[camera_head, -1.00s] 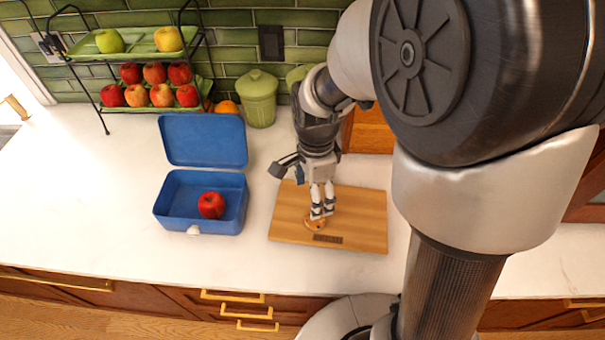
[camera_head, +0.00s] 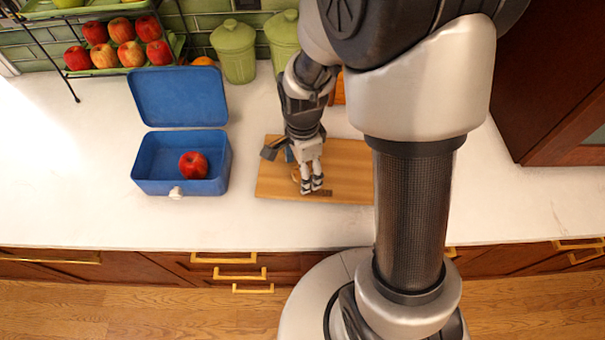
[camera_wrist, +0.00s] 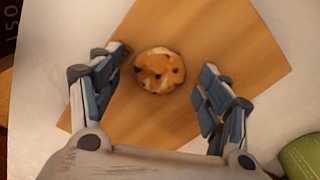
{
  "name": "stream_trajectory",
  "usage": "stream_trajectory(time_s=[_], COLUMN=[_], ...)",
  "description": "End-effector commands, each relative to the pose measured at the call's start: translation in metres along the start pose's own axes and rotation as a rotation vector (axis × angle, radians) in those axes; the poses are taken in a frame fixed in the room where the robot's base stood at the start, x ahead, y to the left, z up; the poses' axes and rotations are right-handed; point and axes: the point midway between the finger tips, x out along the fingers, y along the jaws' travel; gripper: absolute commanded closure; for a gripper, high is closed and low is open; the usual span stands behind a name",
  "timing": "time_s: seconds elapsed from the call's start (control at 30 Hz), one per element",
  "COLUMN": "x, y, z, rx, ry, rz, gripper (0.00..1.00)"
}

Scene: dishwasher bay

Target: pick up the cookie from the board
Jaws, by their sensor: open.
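The cookie (camera_wrist: 159,71) is round and golden with dark chips, and lies on the wooden board in the wrist view. In the head view it is mostly hidden behind my gripper's fingers. The board (camera_head: 350,175) is a flat light-brown rectangle with a dark mark near its front edge; it also fills much of the wrist view (camera_wrist: 225,40). My gripper (camera_head: 312,186) points down over the board's left part. In the wrist view its two fingers (camera_wrist: 163,68) are spread, one on each side of the cookie, with gaps between. It holds nothing.
An open blue lunch box (camera_head: 150,187) with a red apple (camera_head: 193,165) stands left of the board. A fruit rack (camera_head: 110,70) and green canisters (camera_head: 234,52) stand at the back. A dark wooden cabinet (camera_head: 540,90) is at the right. The counter right of the board is clear.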

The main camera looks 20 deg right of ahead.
Motion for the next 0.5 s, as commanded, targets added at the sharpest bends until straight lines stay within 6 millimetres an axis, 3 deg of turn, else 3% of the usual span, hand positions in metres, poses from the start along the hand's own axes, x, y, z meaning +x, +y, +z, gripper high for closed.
stream_trajectory(time_s=[0.07,0.5], x=[-0.0008,-0.001], y=[0.0,0.0001], z=[0.0001,0.0001], rx=[0.0,0.0], ry=[0.0,0.0], rz=[0.0,0.0], gripper=[0.3,0.59])
